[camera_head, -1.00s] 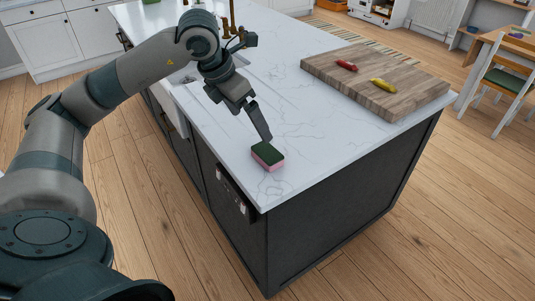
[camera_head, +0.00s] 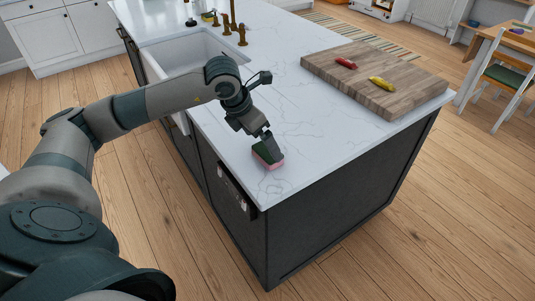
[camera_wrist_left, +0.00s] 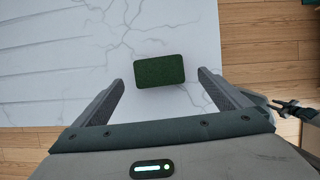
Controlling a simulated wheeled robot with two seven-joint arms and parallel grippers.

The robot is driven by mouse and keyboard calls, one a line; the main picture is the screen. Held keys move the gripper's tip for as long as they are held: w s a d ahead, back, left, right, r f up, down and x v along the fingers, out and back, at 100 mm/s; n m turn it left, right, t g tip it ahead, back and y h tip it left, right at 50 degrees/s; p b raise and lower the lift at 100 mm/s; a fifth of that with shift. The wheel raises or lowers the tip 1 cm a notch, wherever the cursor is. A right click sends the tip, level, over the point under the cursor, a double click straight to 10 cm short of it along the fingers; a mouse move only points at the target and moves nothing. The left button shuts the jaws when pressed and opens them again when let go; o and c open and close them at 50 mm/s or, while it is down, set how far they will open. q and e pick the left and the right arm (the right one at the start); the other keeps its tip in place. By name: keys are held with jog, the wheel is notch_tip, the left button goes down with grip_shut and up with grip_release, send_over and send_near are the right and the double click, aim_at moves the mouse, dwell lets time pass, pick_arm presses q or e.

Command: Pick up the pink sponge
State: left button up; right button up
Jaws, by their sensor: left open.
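The pink sponge (camera_head: 264,160) with a dark green top lies on the white marble counter (camera_head: 310,125) near its front corner. In the left wrist view only its dark green top (camera_wrist_left: 159,71) shows, a little beyond the fingertips and between their lines. My left gripper (camera_head: 268,143) is directly above the sponge in the head view and partly covers it. In the left wrist view the left gripper (camera_wrist_left: 157,83) is open, with one finger on each side and nothing held. Whether a finger touches the sponge cannot be told. My right gripper is not identifiable in the head view.
A wooden cutting board (camera_head: 405,88) with a red item (camera_head: 346,63) and a yellow item (camera_head: 382,83) lies at the right of the counter. A white sink (camera_head: 180,52) with brass taps (camera_head: 241,35) is behind. The counter around the sponge is clear.

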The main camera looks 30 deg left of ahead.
aim_at(266, 151)
pick_arm(q)
jog(key=shift+w+f+p, duration=0.1)
jog(key=shift+f+p, duration=0.2)
jog(key=shift+p, duration=0.1)
jog(key=p+x, duration=0.2)
jog(key=x, duration=0.1)
jog(key=shift+w+f, duration=0.1)
jog(key=shift+f, duration=0.25)
jog(key=shift+w+f, duration=0.15)
jog(key=shift+f, duration=0.25)
jog(key=c, duration=1.1)
